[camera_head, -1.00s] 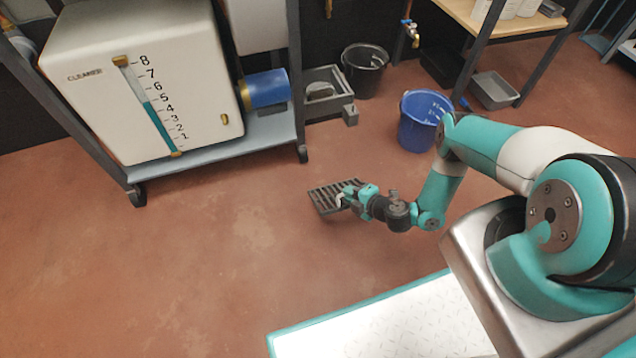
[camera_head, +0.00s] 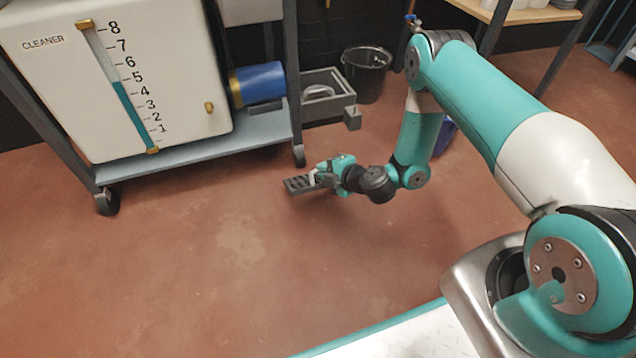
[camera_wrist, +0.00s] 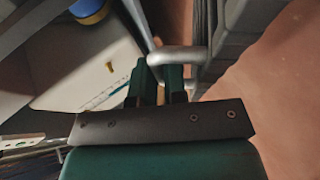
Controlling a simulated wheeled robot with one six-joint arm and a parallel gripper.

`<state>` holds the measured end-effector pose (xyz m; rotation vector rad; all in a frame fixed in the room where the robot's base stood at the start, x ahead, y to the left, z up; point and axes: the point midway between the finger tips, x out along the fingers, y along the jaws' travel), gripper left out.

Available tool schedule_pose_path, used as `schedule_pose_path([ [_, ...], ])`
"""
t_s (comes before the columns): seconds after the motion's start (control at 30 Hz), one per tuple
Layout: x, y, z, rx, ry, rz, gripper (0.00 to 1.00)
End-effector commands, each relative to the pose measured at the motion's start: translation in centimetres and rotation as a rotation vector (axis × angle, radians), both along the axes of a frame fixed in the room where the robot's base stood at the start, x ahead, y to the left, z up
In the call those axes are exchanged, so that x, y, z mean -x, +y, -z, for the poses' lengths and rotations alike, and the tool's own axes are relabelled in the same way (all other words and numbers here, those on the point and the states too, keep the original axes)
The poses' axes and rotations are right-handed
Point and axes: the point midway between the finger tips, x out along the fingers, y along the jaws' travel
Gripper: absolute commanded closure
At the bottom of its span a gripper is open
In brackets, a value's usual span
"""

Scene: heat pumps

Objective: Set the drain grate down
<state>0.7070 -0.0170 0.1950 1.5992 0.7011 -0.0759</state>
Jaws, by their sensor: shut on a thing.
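The drain grate (camera_head: 299,185) is a dark grey slatted plate near the middle of the head view, over the red-brown floor. My gripper (camera_head: 322,174) is shut on it at its right end. In the wrist view, my gripper's two green fingers (camera_wrist: 160,72) are at the grate's light grey bent handle (camera_wrist: 180,55). The grate's dark body (camera_wrist: 240,50) fills the upper right there. My wrist hides part of the grate in the head view. I cannot tell whether the grate touches the floor.
A wheeled rack (camera_head: 205,151) holding a white cleaner tank (camera_head: 60,90) and a blue cylinder (camera_head: 262,84) stands at upper left. A grey basin (camera_head: 328,103) and a black bucket (camera_head: 366,72) stand behind the grate. A blue bucket (camera_head: 446,137) is mostly hidden by my arm. Open floor (camera_head: 190,270) lies in front.

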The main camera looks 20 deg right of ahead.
Motion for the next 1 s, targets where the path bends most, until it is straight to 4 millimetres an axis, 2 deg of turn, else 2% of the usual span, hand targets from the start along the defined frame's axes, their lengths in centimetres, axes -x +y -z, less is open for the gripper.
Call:
schedule_pose_path([
  [0.1,-1.3,0.6,0.1,0.001,-0.002,-0.003,1.00],
  [0.47,-2.7,1.3,0.0,0.000,-0.002,0.000,1.00],
  [0.8,-2.7,1.2,3.5,-0.001,0.001,0.002,1.00],
  [1.0,-2.7,1.2,3.5,-0.001,0.001,0.002,1.00],
])
